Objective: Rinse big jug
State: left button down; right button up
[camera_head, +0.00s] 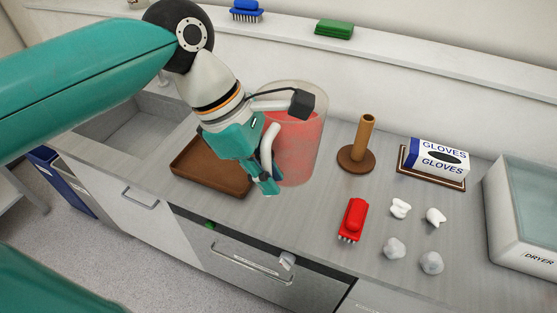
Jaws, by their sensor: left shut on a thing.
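The big jug (302,150) is a clear, wide vessel with red liquid or red tint inside. It appears upright at the middle of the counter, just right of a brown tray. My left gripper (268,182) is at the jug's left side, pointing down, and is shut on it. The gripper and wrist hide the jug's left side, so the exact grip point is unclear. I cannot tell whether the jug's base touches the counter. A grey sink basin (135,125) lies to the left, partly behind my left arm. My right gripper is not in view.
The brown tray (190,172) lies left of the jug. Right of it are a wooden post stand (366,140), red brush (353,217), glove box (440,157), several white and grey lumps, and a dryer basin (515,240). A blue brush and green sponge sit on the back ledge.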

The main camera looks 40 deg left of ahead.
pick_arm(q)
jog(key=s+d+r+p, duration=0.3)
jog(key=s+r+p, duration=0.2)
jog(key=p, duration=0.2)
jog(key=shift+s, duration=0.35)
dwell(0.5)
jog(key=shift+d, duration=0.1)
